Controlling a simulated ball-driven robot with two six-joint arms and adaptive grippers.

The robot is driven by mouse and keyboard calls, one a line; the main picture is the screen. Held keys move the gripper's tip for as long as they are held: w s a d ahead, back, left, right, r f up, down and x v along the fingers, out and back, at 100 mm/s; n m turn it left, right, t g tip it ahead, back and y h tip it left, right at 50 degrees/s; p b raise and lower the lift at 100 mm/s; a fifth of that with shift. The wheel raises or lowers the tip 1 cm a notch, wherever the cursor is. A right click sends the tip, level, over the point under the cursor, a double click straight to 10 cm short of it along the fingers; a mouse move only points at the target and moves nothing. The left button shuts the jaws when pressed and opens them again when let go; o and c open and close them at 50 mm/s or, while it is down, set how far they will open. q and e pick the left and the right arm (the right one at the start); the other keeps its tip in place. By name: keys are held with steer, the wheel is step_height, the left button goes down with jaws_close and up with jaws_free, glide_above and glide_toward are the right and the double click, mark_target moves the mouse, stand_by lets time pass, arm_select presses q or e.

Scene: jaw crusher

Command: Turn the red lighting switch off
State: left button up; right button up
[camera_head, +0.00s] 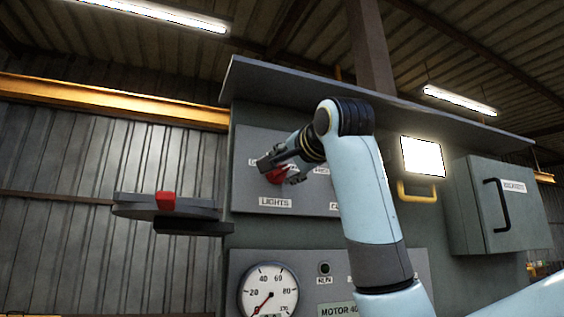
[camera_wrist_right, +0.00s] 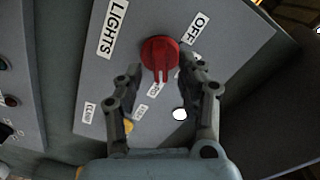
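The red lighting switch (camera_wrist_right: 160,54) is a round rotary knob on a grey panel (camera_wrist_right: 226,62), between a LIGHTS label (camera_wrist_right: 113,28) and an OFF label (camera_wrist_right: 195,28). A pale pointer line on the knob faces the gripper side in the right wrist view, away from the OFF label. The switch also shows in the head view (camera_head: 277,175), partly covered by the gripper. My right gripper (camera_wrist_right: 164,72) is open, with one fingertip on each side of the knob's near part. I cannot tell whether the fingertips touch it. My left gripper is not in view.
A pressure-style dial (camera_head: 269,292) and a RUN indicator (camera_head: 325,269) sit on the lower panel. A grey cabinet (camera_head: 470,210) with a black handle stands to the right, near a lit screen (camera_head: 422,157). A grey ledge with a red block (camera_head: 165,201) juts out at left.

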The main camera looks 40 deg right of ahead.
steer(key=shift+x, duration=1.15)
steer(key=shift+a, duration=0.1)
steer(key=shift+c, duration=0.2)
jaws_close()
